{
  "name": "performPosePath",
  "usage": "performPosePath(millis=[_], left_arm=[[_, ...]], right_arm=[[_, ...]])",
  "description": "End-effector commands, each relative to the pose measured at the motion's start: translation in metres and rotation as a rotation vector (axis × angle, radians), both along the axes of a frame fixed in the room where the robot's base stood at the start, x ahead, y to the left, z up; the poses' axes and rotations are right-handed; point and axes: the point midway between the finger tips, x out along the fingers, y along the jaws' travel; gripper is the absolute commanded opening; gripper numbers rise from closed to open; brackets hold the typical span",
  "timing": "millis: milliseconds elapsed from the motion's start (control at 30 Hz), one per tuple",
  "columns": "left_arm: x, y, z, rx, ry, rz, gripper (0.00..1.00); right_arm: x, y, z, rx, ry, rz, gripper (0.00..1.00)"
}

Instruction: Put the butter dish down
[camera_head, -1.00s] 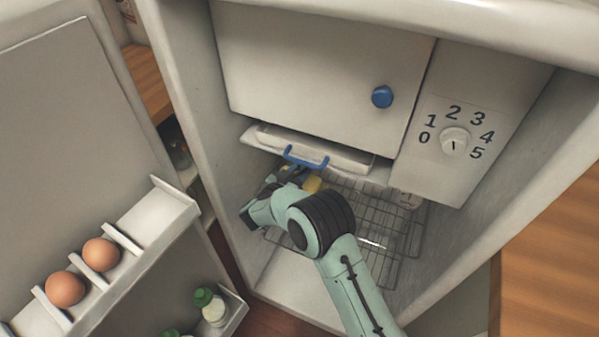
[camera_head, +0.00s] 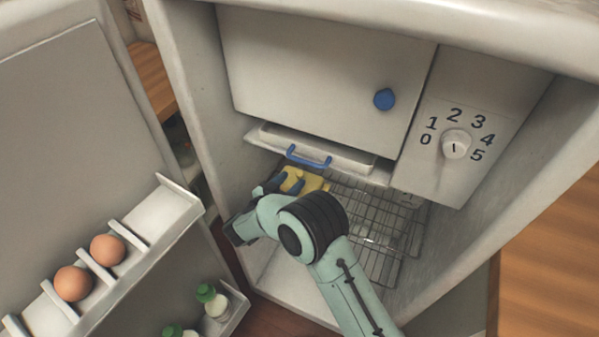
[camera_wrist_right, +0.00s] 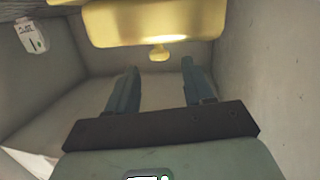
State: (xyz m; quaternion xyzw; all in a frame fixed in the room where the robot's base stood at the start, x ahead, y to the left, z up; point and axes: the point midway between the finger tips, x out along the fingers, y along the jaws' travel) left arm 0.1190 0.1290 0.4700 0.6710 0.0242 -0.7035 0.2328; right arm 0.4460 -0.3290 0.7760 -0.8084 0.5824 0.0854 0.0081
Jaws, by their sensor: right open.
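The yellow butter dish (camera_head: 312,182) sits inside the fridge at the left end of the wire shelf (camera_head: 375,222), below the shallow tray. Part of it is hidden behind my right gripper (camera_head: 282,186). In the right wrist view the dish (camera_wrist_right: 150,22) fills the top, with a small round knob on it. My right gripper (camera_wrist_right: 160,66) is open in that view, with nothing between its two fingers. The dish lies just beyond the fingertips, apparently clear of them. My left gripper is not in view.
The freezer door with a blue knob (camera_head: 384,99) and the tray with a blue handle (camera_head: 309,158) are close above. The fridge wall is close on the left. The open fridge door holds eggs (camera_head: 107,249) and green-capped bottles (camera_head: 213,301). The shelf's right part looks clear.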

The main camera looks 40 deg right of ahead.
Motion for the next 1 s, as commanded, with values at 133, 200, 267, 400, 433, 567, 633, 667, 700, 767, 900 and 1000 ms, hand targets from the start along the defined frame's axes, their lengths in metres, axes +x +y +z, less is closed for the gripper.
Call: performPosePath(millis=[133, 200, 267, 400, 433, 567, 633, 667, 700, 767, 900, 1000], left_arm=[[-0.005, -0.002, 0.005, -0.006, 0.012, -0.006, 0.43], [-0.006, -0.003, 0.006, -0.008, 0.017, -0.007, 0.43], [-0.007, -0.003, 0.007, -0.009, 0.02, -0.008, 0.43], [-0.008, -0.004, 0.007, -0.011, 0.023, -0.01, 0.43], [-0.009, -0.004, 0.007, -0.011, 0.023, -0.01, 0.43], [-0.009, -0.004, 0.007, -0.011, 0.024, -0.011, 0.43], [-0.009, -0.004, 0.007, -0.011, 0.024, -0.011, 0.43], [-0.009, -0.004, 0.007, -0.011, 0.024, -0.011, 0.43], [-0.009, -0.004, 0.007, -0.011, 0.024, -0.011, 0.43], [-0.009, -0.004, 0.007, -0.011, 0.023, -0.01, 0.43], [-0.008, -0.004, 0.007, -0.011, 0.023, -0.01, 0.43], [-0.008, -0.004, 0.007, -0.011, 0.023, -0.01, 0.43]], right_arm=[[-0.009, 0.028, 0.005, 0.001, 0.001, 0.003, 0.52], [-0.012, 0.037, 0.006, 0.0, 0.0, 0.002, 0.52], [-0.013, 0.042, 0.007, 0.0, 0.0, 0.002, 0.52], [-0.016, 0.048, 0.007, 0.0, 0.0, -0.001, 0.52], [-0.016, 0.049, 0.007, 0.0, 0.0, -0.002, 0.52], [-0.016, 0.049, 0.007, 0.0, 0.0, -0.002, 0.52], [-0.016, 0.049, 0.007, 0.0, 0.0, -0.001, 0.52], [-0.016, 0.049, 0.007, 0.0, 0.0, -0.001, 0.52], [-0.016, 0.049, 0.007, 0.0, 0.0, -0.001, 0.52], [-0.016, 0.049, 0.007, 0.0, 0.0, -0.001, 0.52], [-0.016, 0.049, 0.007, 0.0, 0.0, -0.001, 0.52], [-0.016, 0.049, 0.007, 0.0, 0.0, -0.001, 0.52]])
